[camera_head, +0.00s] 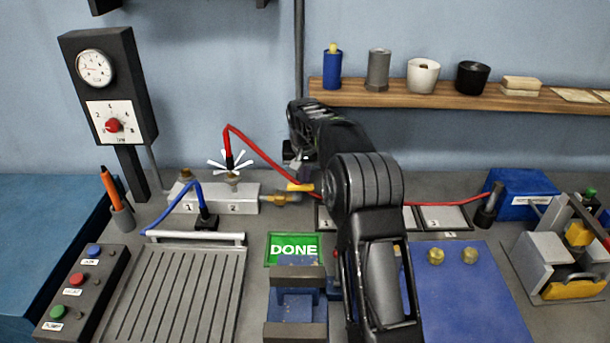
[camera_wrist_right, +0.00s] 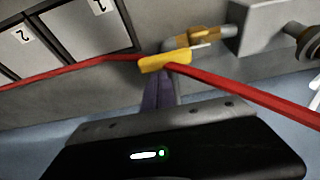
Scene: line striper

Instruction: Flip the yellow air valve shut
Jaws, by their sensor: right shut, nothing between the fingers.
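The yellow air valve handle (camera_head: 300,187) shows as a small bar beside my right arm, at the end of the brass fitting (camera_head: 281,198) on the grey manifold's right side. In the right wrist view, the yellow handle (camera_wrist_right: 165,62) lies nearly level, below and left of its brass fitting (camera_wrist_right: 205,38). My right gripper (camera_wrist_right: 164,78) is shut and empty, its fingertips right at the handle; I cannot tell whether they touch. In the head view my right gripper (camera_head: 297,160) is largely hidden by the arm. My left gripper is out of view.
A red hose (camera_head: 258,150) arcs from the manifold (camera_head: 245,205) behind my right arm; in the wrist view it (camera_wrist_right: 245,92) crosses close to the fingers. A green DONE sign (camera_head: 293,249) lies in front. A shelf (camera_head: 400,98) with cups is behind.

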